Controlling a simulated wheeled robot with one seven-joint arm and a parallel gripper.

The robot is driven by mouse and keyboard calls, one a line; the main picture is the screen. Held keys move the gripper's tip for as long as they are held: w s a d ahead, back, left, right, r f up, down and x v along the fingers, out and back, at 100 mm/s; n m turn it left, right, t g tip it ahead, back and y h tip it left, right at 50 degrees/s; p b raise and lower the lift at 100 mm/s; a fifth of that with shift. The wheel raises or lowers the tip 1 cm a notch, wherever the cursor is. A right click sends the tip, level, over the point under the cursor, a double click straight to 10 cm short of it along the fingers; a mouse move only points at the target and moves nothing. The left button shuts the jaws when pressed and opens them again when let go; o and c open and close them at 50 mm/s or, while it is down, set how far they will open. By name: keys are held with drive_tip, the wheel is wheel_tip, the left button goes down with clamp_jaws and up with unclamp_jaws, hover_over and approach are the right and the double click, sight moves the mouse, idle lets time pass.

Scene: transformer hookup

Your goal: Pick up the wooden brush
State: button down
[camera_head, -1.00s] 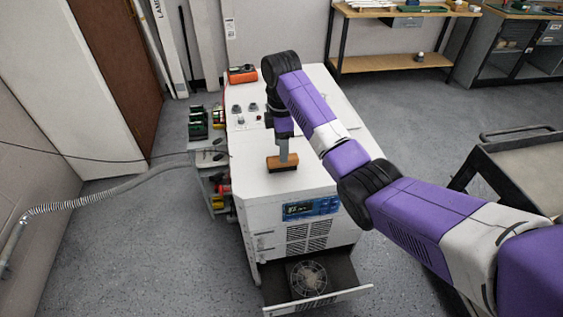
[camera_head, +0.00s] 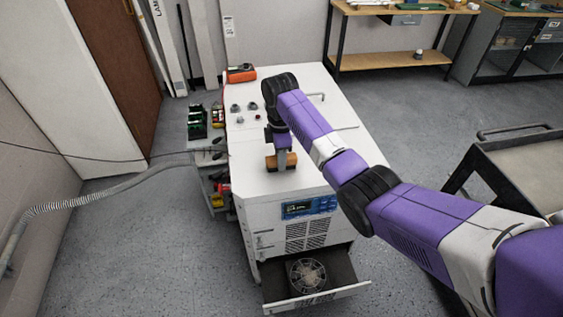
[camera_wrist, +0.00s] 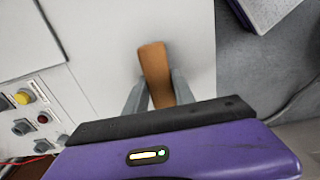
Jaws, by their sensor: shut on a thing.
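The wooden brush (camera_head: 271,162) is an orange-brown block on the white top of the cabinet, near its front edge. In the wrist view the brush (camera_wrist: 155,70) runs between the two grey fingers, its far end reaching past them. My gripper (camera_wrist: 158,88) is shut on the brush, with a finger on each side of it. In the head view my gripper (camera_head: 283,158) points down over the brush and hides part of it. I cannot tell whether the brush still touches the surface.
The white cabinet (camera_head: 255,205) has knobs, an orange item (camera_head: 241,73) at its back left and an open fan drawer (camera_head: 318,293) low in front. A side shelf (camera_head: 205,158) holds small parts. A dark cart (camera_head: 525,170) stands right. Much of the cabinet top is clear.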

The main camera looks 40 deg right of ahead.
drive_tip(key=shift+r, duration=0.2)
wheel_tip(320, 180, up, 8)
wheel_tip(320, 180, up, 12)
drive_tip(key=p, duration=0.7)
drive_tip(key=shift+f+p, duration=0.15)
drive_tip(key=shift+p, duration=0.15)
